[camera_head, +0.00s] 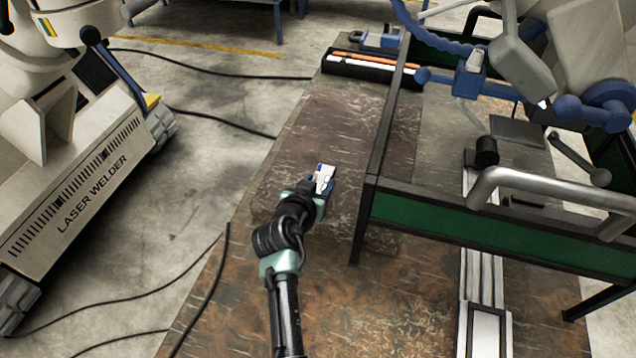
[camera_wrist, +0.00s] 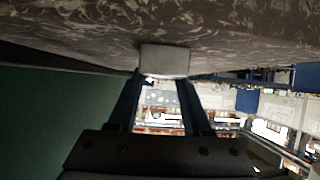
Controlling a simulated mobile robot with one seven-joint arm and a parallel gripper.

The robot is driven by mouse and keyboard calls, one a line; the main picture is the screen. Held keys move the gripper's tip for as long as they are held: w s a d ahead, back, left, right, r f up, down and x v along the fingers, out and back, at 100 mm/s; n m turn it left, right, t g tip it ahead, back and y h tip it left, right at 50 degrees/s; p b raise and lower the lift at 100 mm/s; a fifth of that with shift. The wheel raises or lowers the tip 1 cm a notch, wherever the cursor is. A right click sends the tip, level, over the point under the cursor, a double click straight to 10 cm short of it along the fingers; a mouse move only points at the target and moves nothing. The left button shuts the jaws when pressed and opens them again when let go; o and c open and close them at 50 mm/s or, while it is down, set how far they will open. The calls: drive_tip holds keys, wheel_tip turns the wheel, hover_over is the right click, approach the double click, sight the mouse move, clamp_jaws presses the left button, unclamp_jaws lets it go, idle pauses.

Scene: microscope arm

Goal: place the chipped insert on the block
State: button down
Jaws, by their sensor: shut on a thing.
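My gripper (camera_head: 325,176) reaches out over the worktable, left of the dark frame with green panels. In the wrist view, its two blue fingers (camera_wrist: 160,92) are shut on a pale grey, box-shaped piece, which I take for the insert (camera_wrist: 165,60). The piece is at the fingertips, close to the brown table surface. Whether it touches the surface is unclear. No chip can be made out on it. The head view shows only a small white and blue patch at the fingertips. I cannot pick out a separate block with certainty in either view.
The brown worktable (camera_head: 330,130) is largely bare around my gripper. A black tray (camera_head: 358,68) with orange and white pieces lies at its far end. The green-panelled frame (camera_head: 480,232) stands close on the right. Metal rails (camera_head: 480,275) lie under it.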

drive_tip(key=shift+c, duration=1.7)
unclamp_jaws()
